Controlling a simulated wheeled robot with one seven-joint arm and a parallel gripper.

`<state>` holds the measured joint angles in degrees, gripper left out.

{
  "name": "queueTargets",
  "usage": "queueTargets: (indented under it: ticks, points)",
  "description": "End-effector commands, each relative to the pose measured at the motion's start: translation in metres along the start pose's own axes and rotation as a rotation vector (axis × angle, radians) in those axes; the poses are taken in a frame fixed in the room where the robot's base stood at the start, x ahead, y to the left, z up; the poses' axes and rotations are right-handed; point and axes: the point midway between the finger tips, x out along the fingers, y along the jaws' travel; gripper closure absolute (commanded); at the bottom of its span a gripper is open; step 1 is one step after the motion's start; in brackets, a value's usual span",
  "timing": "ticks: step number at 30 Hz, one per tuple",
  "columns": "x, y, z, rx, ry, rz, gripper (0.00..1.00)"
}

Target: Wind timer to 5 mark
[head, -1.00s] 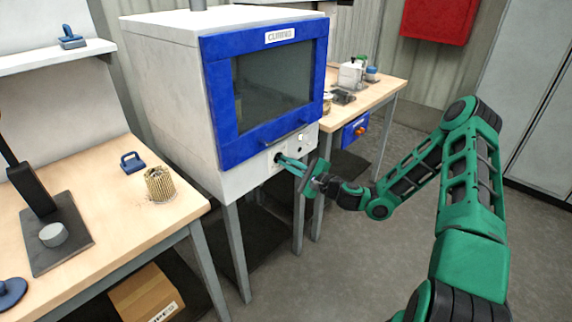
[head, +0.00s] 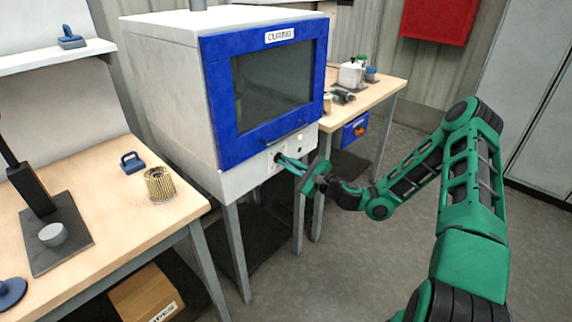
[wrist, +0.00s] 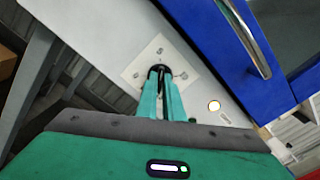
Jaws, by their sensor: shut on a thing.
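The curing oven is a white cabinet (head: 165,95) with a blue-framed door (head: 222,110), which is closed. The timer knob (wrist: 157,74) is small and dark, on a pale square dial plate (wrist: 140,67) low on the oven front. In the wrist view my gripper (wrist: 159,82) has its two green fingers closed around the knob. In the head view my gripper (head: 280,159) reaches the lower front panel from the right, and its fingers hide most of the knob. The dial carries small marks, but I cannot read the number the knob points to.
A small lit round lamp (wrist: 214,106) sits on the panel right of the dial. The door handle (wrist: 247,40) is close above it. A workbench with a pleated filter cartridge (head: 159,185) stands at left. Another bench (head: 375,97) stands behind at right. The floor at right is clear.

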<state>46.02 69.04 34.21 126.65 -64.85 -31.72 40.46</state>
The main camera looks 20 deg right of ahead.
Motion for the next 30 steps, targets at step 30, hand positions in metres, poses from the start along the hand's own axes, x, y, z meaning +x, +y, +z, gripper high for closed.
queueTargets:
  ticks: [30]
  points:
    - [-0.090,0.000,-0.004,0.001,0.008,0.000,0.74]
